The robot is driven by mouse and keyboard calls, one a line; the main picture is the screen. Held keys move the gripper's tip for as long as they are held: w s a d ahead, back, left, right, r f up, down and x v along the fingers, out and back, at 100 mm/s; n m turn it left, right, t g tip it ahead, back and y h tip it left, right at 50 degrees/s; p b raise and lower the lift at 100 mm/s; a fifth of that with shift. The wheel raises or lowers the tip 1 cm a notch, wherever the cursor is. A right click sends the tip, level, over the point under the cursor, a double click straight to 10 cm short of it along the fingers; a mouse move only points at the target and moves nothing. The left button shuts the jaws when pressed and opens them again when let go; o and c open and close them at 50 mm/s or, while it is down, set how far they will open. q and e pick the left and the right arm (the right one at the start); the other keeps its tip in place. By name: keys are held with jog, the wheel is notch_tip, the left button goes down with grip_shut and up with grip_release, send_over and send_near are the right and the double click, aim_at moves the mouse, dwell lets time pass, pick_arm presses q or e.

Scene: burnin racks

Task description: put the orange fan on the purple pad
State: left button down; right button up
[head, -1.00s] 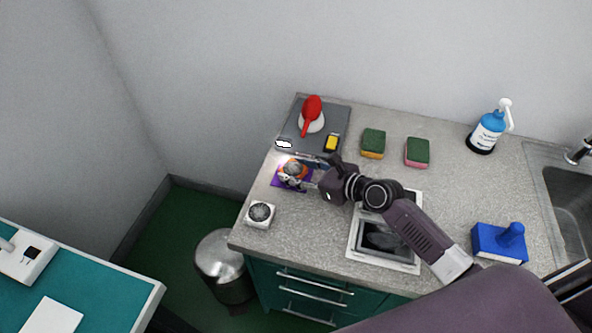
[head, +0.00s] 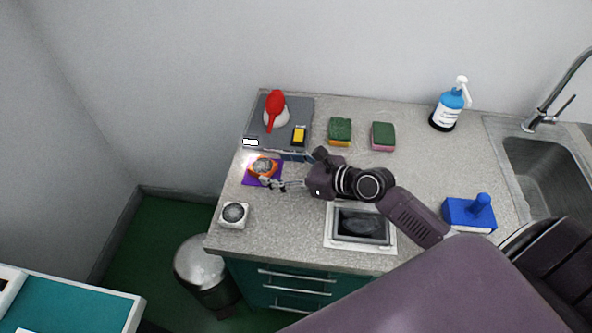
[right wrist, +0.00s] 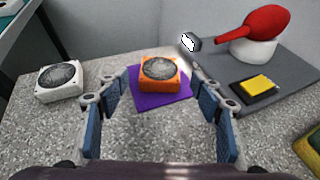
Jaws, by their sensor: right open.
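The orange fan (head: 263,167) rests on the purple pad (head: 249,180) near the left end of the counter. In the right wrist view the orange fan (right wrist: 159,72) sits flat on the purple pad (right wrist: 172,102), towards its far part. My right gripper (head: 270,183) is open and empty. Its fingers (right wrist: 158,92) are spread to either side on the near side of the fan, with a visible gap from it. My left gripper is not in view.
A white fan (head: 234,215) stands at the counter's front left corner. A grey mat (head: 292,112) behind the pad holds a red object (head: 274,108) on a white base and a yellow-black block (head: 299,136). Two sponges (head: 340,130) lie to the right.

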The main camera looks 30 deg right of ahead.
jog(key=v, duration=0.6)
jog(key=shift+s, duration=0.15)
jog(key=shift+s+d+r+b, duration=0.25)
jog(key=shift+s+d+b, duration=0.05)
jog(key=shift+s, duration=0.1)
